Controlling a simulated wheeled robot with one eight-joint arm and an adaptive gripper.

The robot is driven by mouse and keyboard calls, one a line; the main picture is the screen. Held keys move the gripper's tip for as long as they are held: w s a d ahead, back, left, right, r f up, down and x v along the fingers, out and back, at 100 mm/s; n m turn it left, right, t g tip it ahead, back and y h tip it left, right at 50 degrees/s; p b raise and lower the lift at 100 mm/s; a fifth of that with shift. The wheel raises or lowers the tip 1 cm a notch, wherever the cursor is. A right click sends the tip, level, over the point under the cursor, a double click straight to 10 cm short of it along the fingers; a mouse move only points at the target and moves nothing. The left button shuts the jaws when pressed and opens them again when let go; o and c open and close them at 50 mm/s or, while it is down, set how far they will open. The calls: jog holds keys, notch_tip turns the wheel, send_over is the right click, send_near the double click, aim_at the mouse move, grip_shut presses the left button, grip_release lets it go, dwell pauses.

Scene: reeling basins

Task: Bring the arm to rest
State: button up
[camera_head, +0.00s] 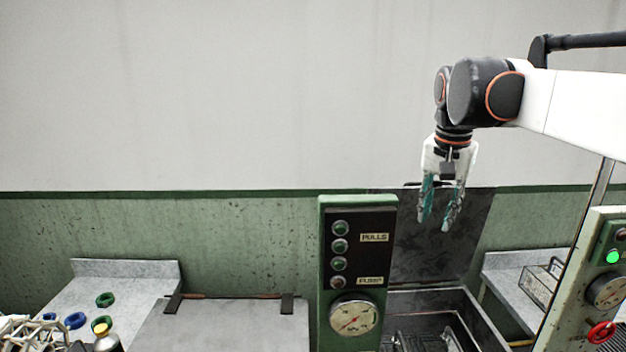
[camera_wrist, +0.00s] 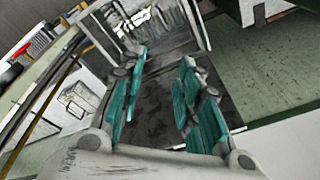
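My gripper (camera_head: 437,226) hangs from my white and black arm at the upper right in the head view, fingers pointing down. It is above an open metal basin (camera_head: 474,308) and in front of its raised dark lid (camera_head: 425,245). In the wrist view, the two teal-padded fingers of my gripper (camera_wrist: 162,92) stand apart with nothing between them. The basin's inside shows beyond the fingertips in that view.
A green control panel (camera_head: 327,262) with buttons and a gauge stands left of the basin. Another panel (camera_head: 573,290) with a green light and red valve is at right. A closed basin lid (camera_head: 225,328) and a grey counter (camera_head: 80,290) with coloured rings lie left. A metal basket (camera_head: 541,284) sits right.

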jog(key=s+a+f+n+t+b, duration=0.2)
jog(key=s+f+n+b, duration=0.2)
jog(key=s+f, duration=0.7)
jog(key=s+a+f+n+t+b, duration=0.3)
jog(key=s+f+b, duration=0.2)
jog(key=s+f, duration=0.7)
notch_tip(320, 180, down, 4)
jog(key=shift+s+f+n+y, duration=0.1)
jog(key=shift+s+n+y, duration=0.2)
jog(key=shift+n, duration=0.1)
jog(key=shift+a, duration=0.1)
